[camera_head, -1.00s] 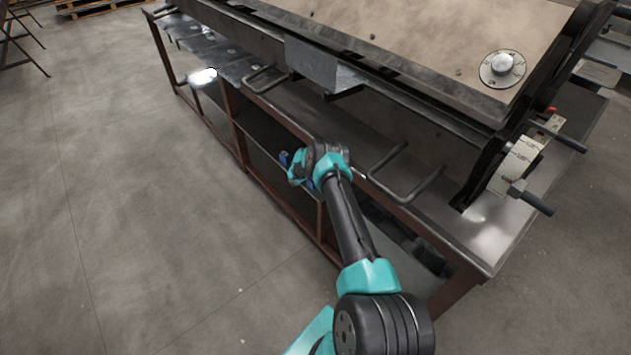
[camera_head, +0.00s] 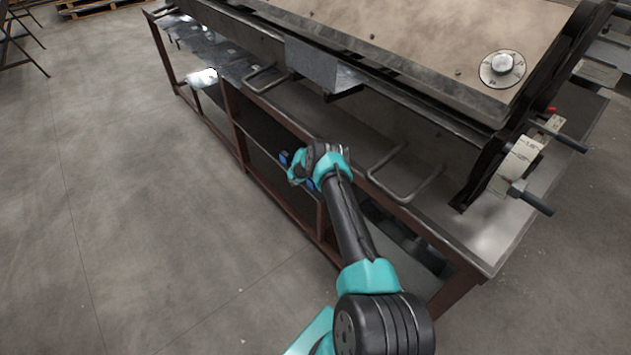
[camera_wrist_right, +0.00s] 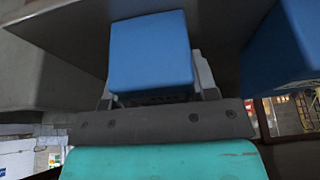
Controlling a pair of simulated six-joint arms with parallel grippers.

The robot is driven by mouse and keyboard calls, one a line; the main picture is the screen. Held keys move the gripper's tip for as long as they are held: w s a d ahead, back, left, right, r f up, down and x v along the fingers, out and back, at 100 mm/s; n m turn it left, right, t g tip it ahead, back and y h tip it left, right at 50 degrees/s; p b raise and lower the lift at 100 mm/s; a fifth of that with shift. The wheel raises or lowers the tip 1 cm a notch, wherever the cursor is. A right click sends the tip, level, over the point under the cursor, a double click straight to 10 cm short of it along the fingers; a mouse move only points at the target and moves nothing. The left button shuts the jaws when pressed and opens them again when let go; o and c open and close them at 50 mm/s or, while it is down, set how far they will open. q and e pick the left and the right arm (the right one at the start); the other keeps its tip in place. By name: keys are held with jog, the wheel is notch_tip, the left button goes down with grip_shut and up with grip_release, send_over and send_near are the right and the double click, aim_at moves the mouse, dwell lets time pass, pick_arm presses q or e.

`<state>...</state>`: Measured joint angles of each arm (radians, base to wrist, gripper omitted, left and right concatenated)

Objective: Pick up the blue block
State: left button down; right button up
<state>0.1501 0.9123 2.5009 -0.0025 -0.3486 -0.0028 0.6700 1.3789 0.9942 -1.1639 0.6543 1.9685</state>
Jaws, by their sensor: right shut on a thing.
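A blue block (camera_wrist_right: 150,50) fills the upper middle of the right wrist view. My right gripper (camera_wrist_right: 155,92) is shut on it, with a grey finger showing on either side of its lower part. A second blue block-like thing (camera_wrist_right: 284,45) is at the right edge of that view, apart from the held block. In the head view, my right gripper (camera_head: 297,167) is at the front of the bench, by the shelf opening, mostly hidden by its own wrist. Only small bits of blue (camera_head: 284,158) show beside it. My left gripper is not in view.
A heavy metal bending machine (camera_head: 440,45) with a dial (camera_head: 502,68) stands on the bench. Looped handles (camera_head: 405,182) stick out along its front. Open shelves (camera_head: 265,170) lie below the bench top. The concrete floor (camera_head: 150,210) at left is clear.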

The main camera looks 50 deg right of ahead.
jog(key=shift+c, duration=0.6)
jog(key=shift+r, duration=0.2)
jog(key=shift+r, duration=0.6)
notch_tip(320, 180, up, 2)
jog(key=shift+r, duration=0.2)
jog(key=s+a+r, duration=0.1)
jog(key=s+a, duration=0.9)
jog(key=a, duration=0.2)
jog(key=shift+s, duration=0.25)
